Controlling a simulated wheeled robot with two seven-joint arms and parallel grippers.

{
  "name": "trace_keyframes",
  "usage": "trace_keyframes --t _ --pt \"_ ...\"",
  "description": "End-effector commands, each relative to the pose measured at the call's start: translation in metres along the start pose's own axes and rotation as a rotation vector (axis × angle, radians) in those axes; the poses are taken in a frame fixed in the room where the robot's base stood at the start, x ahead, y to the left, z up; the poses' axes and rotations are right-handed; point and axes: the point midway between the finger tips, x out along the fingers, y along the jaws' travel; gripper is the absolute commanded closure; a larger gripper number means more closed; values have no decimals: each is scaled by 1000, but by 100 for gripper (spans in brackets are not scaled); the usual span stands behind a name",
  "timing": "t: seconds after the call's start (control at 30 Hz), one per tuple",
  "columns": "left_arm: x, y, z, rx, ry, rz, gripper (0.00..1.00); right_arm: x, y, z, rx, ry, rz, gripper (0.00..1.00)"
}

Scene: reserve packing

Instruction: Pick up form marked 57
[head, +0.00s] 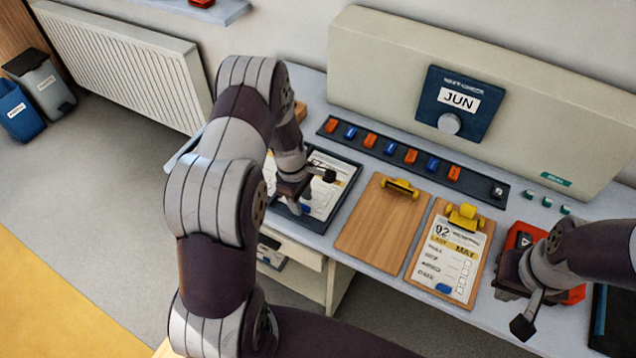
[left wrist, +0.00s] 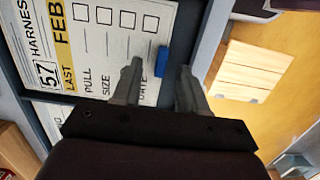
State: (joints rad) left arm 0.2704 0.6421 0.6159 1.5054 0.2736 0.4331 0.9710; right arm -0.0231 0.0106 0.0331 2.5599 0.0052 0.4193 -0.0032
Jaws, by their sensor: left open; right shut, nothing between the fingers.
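The form marked 57 (left wrist: 115,45) is a white sheet with a yellow FEB band and a blue tab (left wrist: 161,61) on its edge. It lies in a dark tray (head: 349,198), and part of it shows in the head view (head: 333,178). My left gripper (head: 314,192) is open over the form; in the left wrist view its fingers (left wrist: 160,72) appear on either side of the blue tab. I cannot tell whether they touch the sheet. My right gripper (head: 527,305) is shut and empty at the right, near the table's front edge.
A bare wooden clipboard (head: 378,226) with a yellow clip lies right of the tray. Another clipboard holds a form marked 92, MAY (head: 450,258). A red and black device (head: 520,238) is near my right arm. A strip of coloured pieces (head: 410,157) and a JUN panel (head: 460,100) stand behind.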

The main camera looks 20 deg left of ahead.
Motion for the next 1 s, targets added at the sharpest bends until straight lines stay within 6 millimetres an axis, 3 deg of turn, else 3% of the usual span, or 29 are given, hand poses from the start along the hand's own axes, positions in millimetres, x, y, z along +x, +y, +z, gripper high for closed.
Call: trace_keyframes --t 0.1,0.3,0.4,0.43,0.8,1.0 --pt "10 -1 0 1 0 -2 57 -1 0 0 0 -1 0 100" --pt "11 0 0 1 0 0 61 0 0 0 0 -1 0 100" --pt "11 0 0 1 0 -1 93 0 0 0 0 -1 0 100" --pt "11 0 0 1 0 -1 100 0 0 0 0 -1 0 100" --pt "8 0 0 1 0 0 100 0 0 0 0 -1 0 100" --pt "-14 1 2 1 1 3 100 4 0 1 0 -1 0 100"
